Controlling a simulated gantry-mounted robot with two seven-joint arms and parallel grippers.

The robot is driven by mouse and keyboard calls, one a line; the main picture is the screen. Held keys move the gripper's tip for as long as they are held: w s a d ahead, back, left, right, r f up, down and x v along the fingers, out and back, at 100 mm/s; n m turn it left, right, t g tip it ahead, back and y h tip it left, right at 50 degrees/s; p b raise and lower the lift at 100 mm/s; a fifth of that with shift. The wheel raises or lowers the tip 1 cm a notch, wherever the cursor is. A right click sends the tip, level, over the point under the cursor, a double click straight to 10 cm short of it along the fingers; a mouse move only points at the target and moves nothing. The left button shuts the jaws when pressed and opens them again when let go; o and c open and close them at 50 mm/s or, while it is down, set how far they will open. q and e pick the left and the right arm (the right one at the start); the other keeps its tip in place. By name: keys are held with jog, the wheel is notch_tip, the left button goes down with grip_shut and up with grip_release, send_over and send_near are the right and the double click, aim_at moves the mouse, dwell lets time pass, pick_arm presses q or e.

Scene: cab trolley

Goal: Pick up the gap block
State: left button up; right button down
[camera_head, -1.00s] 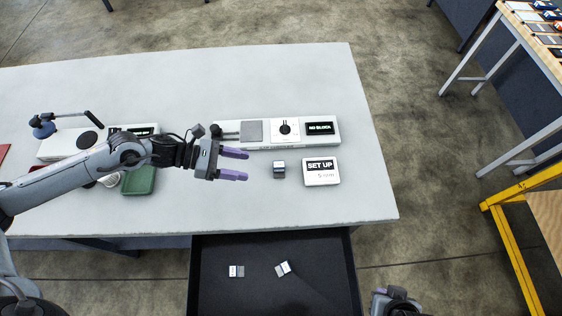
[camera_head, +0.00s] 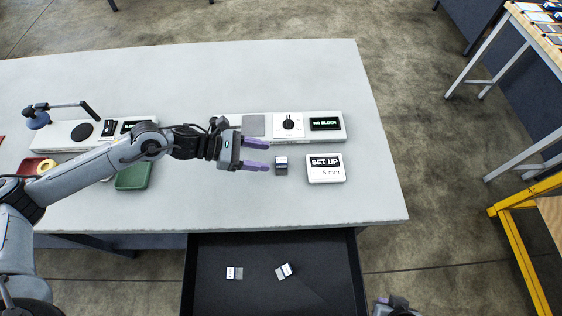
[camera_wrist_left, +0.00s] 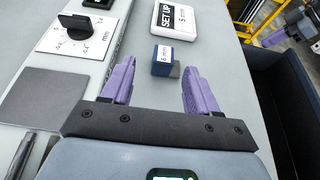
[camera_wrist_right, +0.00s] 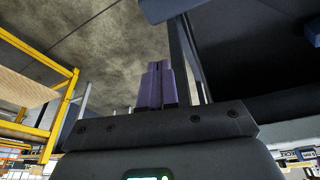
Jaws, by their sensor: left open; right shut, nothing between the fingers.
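The gap block (camera_head: 281,165) is a small dark grey and blue block with a white label. It stands on the table between my left gripper and the set-up sign. In the left wrist view the block (camera_wrist_left: 162,60) reads "6 mm" and lies just beyond the purple fingertips, roughly between their lines. My left gripper (camera_head: 262,155) is open and empty, its fingers pointing right at the block without visibly touching it. My right gripper (camera_wrist_right: 156,66) is shut with its fingers together and empty, away from the table. In the head view only a part of my right arm shows at the bottom edge.
A white "SET UP" display (camera_head: 326,173) lies right of the block. Behind is a white device (camera_head: 262,142) with a dial and "NO BLOCK" screen. An open black drawer (camera_head: 320,300) in front holds two small blocks (camera_head: 284,271). A green tray (camera_head: 133,177) is at left.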

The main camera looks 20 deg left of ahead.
aim_at(273, 166)
pick_arm(q)
jog(key=x, duration=0.4)
jog(key=shift+s+d+f, duration=0.1)
jog(key=shift+s+d, duration=0.05)
jog(key=shift+d, duration=0.05)
grip_shut()
